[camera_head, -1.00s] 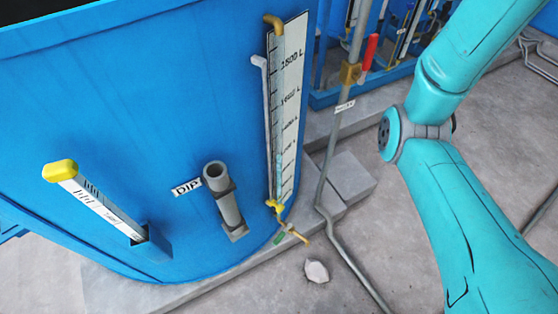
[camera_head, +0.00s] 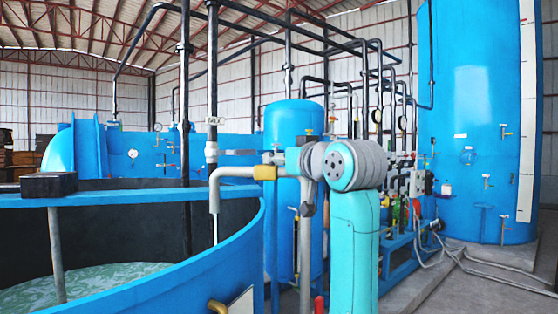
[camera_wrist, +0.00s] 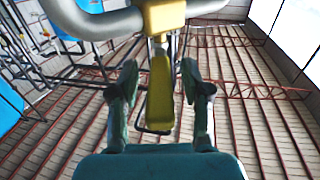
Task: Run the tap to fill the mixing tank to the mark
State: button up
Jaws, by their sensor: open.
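The open mixing tank (camera_head: 205,285) is at left in the head view, with pale green, rippled liquid (camera_head: 105,285) inside. The tap's grey spout (camera_head: 214,188) bends down over its rim, and a thin white stream (camera_head: 215,232) shows below its mouth. The tap's yellow valve body (camera_head: 265,172) is beside my gripper (camera_head: 281,158). In the wrist view the yellow lever (camera_wrist: 160,95) hangs from the valve body (camera_wrist: 163,16), between the open fingers of my gripper (camera_wrist: 160,78). I cannot tell whether they touch it. Only the top of the level gauge board (camera_head: 241,301) shows; its marks are out of view.
A black box (camera_head: 48,185) sits on the tank rim. Vertical pipes (camera_head: 185,120) stand behind the tank. A blue pressure vessel (camera_head: 293,130) and a tall blue tank (camera_head: 470,110) stand beyond. Hoses (camera_head: 480,262) lie on the floor at right.

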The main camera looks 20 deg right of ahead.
jog(key=shift+w+a, duration=0.1)
jog(key=shift+w, duration=0.65)
grip_shut()
jog(key=shift+a, duration=0.1)
jog(key=shift+a+m+h, duration=0.35)
jog(key=shift+m+h, duration=0.15)
jog(key=shift+h, duration=0.2)
jog(key=shift+w+a+m+g+h, duration=0.1)
jog(key=shift+a+m+h, duration=0.2)
jog(key=shift+m+h, duration=0.4)
jog(key=shift+s+a+m+g+h, duration=0.1)
jog(key=shift+a+m+h, duration=0.2)
jog(key=shift+h, duration=0.65)
jog(key=shift+w+a+m+g+h, duration=0.1)
jog(key=shift+a+m+h, duration=0.15)
jog(key=shift+m+h, duration=0.5)
jog(key=shift+h, duration=0.3)
grip_release()
